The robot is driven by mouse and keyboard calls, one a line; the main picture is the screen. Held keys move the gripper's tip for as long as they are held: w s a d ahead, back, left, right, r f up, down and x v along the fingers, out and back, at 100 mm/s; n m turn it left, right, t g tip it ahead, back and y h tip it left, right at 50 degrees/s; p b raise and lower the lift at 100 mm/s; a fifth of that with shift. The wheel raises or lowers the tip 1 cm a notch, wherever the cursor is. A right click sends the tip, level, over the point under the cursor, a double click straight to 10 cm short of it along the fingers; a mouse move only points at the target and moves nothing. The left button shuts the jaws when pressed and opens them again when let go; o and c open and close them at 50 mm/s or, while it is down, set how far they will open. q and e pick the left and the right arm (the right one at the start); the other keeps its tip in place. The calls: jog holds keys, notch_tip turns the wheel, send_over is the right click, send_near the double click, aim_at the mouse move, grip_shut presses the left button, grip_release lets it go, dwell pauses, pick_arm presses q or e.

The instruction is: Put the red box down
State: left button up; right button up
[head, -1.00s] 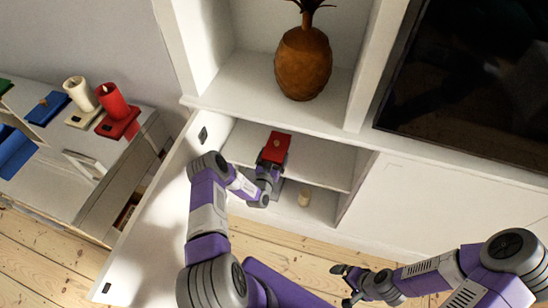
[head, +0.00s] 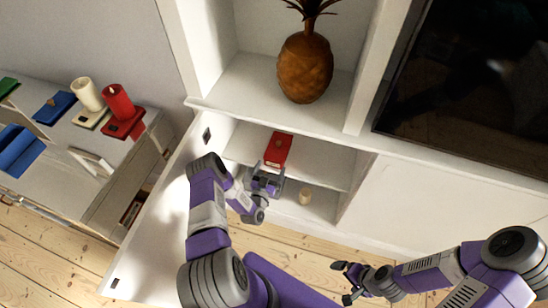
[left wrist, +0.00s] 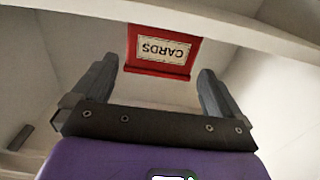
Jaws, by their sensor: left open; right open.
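The red box (head: 278,149) rests on the upper shelf inside the open cabinet, near the shelf's front edge. In the left wrist view the red box (left wrist: 161,52) shows a pale label reading "CARDS" and lies ahead, between the lines of the two fingers. My left gripper (head: 268,176) is open and empty, just in front of the box and apart from it. In the left wrist view my left gripper (left wrist: 155,90) has its fingers spread. My right gripper (head: 345,283) is open and empty over the floor at the lower right.
The cabinet shelf (head: 325,172) has free room right of the box. A small cream candle (head: 305,197) stands on the lower level. The open door (head: 165,215) is left of my left arm. A pineapple (head: 305,65) stands above. A side table (head: 60,185) holds candles.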

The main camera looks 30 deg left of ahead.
pick_arm(q)
jog(key=s+d+f+g+h, duration=0.1)
jog(key=s+d+g+h, duration=0.25)
jog(key=d, duration=0.45)
jog(key=s+d+g+h, duration=0.3)
jog(key=d+g, duration=0.2)
jog(key=d, duration=0.3)
jog(key=s+d+r+g+h, duration=0.1)
jog(key=s+d+g, duration=0.3)
jog(key=s, duration=0.4)
jog(key=s+d+r+g+h, duration=0.1)
jog(key=s+d+r+g, duration=0.3)
jog(key=s, duration=0.4)
jog(key=shift+s+p, duration=0.15)
jog(key=shift+p, duration=0.3)
jog(key=shift+r+g, duration=0.1)
jog(key=shift+g, duration=0.15)
